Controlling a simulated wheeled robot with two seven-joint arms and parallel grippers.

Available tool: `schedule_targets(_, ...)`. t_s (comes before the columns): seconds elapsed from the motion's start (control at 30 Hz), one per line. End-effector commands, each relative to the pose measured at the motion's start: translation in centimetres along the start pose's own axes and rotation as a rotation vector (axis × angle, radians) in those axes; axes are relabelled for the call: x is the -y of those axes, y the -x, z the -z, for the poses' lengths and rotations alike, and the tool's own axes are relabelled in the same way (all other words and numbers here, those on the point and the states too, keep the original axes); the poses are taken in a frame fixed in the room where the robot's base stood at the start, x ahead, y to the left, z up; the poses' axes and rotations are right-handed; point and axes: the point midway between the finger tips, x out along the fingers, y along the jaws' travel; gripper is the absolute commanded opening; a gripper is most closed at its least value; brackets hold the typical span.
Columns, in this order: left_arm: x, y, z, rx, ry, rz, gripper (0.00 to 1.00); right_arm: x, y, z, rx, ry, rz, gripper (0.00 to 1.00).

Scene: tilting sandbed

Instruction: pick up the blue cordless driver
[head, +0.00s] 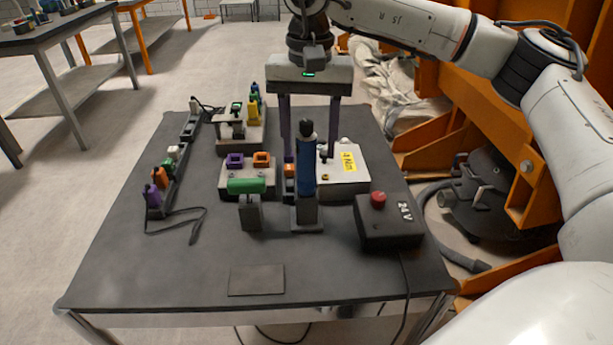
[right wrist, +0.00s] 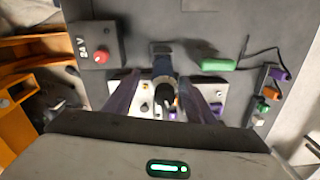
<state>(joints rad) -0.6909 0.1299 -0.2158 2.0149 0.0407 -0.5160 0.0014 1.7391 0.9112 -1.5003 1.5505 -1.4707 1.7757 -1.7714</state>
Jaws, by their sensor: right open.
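The blue cordless driver (head: 306,168) stands upright in a grey holder (head: 307,217) near the middle of the table, its dark end up. My right gripper (head: 310,150) points down, open, with its two purple fingers behind or around the driver in the head view. In the right wrist view the driver (right wrist: 163,80) shows nearly end-on between the spread fingers of my right gripper (right wrist: 163,82), with space on both sides. I see no contact. My left gripper is not in view.
A 24 V box (head: 388,222) with a red button stands right of the driver. A green cylinder on a stand (head: 250,210) is close on the left. A white box with a yellow label (head: 344,172) is behind. The table's front is mostly clear.

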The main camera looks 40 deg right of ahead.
Motion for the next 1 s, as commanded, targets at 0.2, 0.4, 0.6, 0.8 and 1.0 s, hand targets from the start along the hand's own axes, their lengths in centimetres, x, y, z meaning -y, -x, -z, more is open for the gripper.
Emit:
schedule_targets(0.2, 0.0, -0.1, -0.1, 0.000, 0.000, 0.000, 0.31, 0.4, -3.2, -0.4, 0.001, -0.001, -0.003, 0.50)
schedule_targets(0.4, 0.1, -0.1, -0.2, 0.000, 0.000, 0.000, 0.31, 0.4, -4.9, -0.4, 0.001, -0.001, -0.001, 0.50)
schedule_targets(0.6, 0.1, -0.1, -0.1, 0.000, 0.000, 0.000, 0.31, 0.4, -4.9, -0.4, 0.000, -0.001, 0.000, 0.50)
schedule_targets(0.8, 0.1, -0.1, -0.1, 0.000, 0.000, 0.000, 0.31, 0.4, -4.9, -0.4, 0.000, -0.002, 0.000, 0.18)
schedule_targets(1.0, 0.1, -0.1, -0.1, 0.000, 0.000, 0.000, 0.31, 0.5, -4.7, -0.3, -0.001, -0.002, 0.002, 0.03)
